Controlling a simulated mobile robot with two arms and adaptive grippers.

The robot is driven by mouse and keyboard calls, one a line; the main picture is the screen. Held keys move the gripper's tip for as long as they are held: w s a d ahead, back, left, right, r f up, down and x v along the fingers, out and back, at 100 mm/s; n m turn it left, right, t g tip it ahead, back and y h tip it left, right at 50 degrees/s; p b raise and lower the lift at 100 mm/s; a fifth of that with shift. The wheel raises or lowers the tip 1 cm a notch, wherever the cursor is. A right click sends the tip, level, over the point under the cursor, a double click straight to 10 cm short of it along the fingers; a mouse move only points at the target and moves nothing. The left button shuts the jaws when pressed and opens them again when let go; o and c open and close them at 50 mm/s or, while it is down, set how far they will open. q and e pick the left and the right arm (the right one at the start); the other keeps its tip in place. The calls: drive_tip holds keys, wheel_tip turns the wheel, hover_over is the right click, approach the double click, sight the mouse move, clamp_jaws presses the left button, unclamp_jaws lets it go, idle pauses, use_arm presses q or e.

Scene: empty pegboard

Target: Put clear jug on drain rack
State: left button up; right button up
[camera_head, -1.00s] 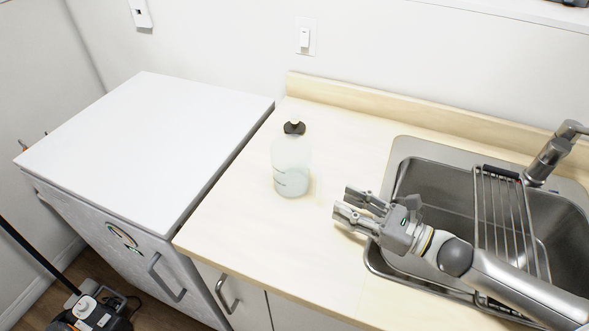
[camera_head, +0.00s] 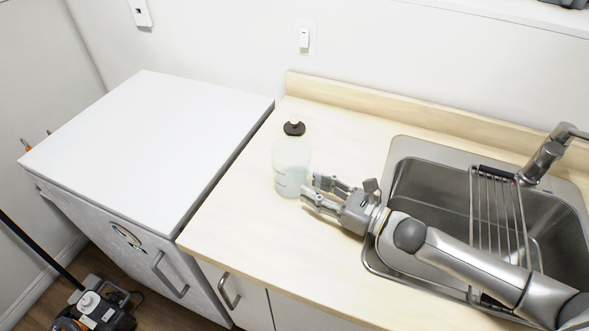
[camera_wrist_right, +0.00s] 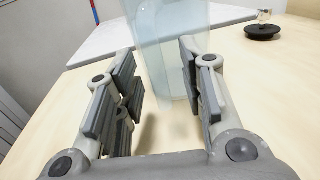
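The clear jug (camera_head: 291,170), a translucent cylinder with dark marks low on its side, stands upright on the wooden counter left of the sink. It also shows in the right wrist view (camera_wrist_right: 165,50), ahead of and partly between the fingers. My right gripper (camera_head: 312,186) is open and empty, low over the counter, with its fingertips close to the jug's right side. I cannot tell whether they touch it. In the wrist view its fingers (camera_wrist_right: 157,75) stand apart. The drain rack (camera_head: 497,215), a wire rack, lies across the sink. My left gripper is not in view.
A small black lid with a clear knob (camera_head: 294,127) sits on the counter just behind the jug. The steel sink (camera_head: 430,190) and faucet (camera_head: 548,158) are at right. A white-topped appliance (camera_head: 150,140) is at left. The counter front is clear.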

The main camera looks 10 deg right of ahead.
clamp_jaws()
idle(0.3)
drive_tip(key=shift+r, duration=0.15)
